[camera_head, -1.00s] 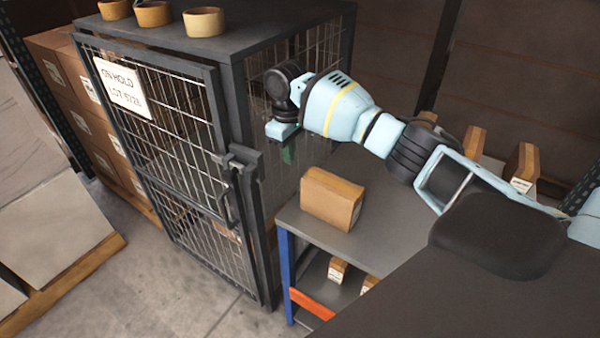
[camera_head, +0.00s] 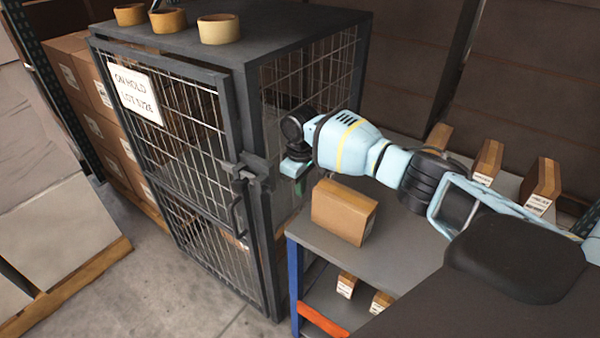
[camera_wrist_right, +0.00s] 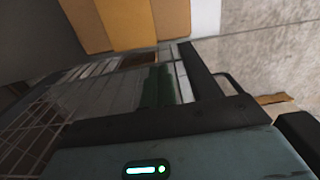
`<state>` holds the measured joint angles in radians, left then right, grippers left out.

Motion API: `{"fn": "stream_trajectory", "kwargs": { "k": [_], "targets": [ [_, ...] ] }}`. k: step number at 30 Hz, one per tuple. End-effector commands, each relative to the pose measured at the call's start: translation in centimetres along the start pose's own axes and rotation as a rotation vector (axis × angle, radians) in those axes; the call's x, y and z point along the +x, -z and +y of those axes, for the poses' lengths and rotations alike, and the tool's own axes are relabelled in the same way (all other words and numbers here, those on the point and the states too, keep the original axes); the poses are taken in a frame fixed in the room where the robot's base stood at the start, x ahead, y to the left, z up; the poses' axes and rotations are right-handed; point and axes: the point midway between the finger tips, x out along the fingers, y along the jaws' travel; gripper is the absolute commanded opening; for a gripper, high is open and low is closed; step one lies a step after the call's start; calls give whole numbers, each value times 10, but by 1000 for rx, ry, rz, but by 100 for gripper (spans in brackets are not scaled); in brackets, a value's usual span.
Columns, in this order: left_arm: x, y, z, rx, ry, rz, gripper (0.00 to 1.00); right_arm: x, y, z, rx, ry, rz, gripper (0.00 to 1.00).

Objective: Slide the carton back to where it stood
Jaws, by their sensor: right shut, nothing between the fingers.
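The carton (camera_head: 340,212) is a brown box standing on the grey bench top (camera_head: 385,255), near its left front corner beside the cage. My right gripper (camera_head: 298,186) is shut and empty. In the head view it hangs just behind and left of the carton, between it and the cage's mesh side. I cannot tell whether it touches the carton. My left gripper is not in view.
A dark mesh cage (camera_head: 246,100) with an "ON HOLD" sign (camera_head: 135,95) stands close left of the bench. Several small boxes (camera_head: 487,162) stand at the bench's back right. Small boxes (camera_head: 347,285) sit on the lower shelf. Bench top right of the carton is clear.

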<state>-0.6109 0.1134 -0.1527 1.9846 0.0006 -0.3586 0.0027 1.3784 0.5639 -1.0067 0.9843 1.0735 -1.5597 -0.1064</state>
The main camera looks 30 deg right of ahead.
Motion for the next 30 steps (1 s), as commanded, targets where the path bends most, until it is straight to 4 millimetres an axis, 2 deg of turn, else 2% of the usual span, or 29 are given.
{"fn": "stream_trajectory", "kwargs": {
  "k": [1, 2, 3, 6, 11, 18, 30],
  "targets": [
    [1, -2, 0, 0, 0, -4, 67, 12, -1, 0, 1, 2, -5, 0],
    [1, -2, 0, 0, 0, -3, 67, 16, -2, 0, 1, 1, -5, 0],
    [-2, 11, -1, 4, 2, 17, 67, 7, -10, 2, 1, -3, 1, 0],
    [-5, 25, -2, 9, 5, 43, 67, 2, -22, 1, 1, -4, 7, 0],
    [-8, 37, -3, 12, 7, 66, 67, 6, -36, 0, 0, -2, 4, 0],
    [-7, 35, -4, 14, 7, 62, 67, 10, -41, 0, 1, 1, 0, 0],
    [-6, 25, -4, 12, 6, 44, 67, 13, -37, 4, 2, 2, -2, 0]
  ]
}}
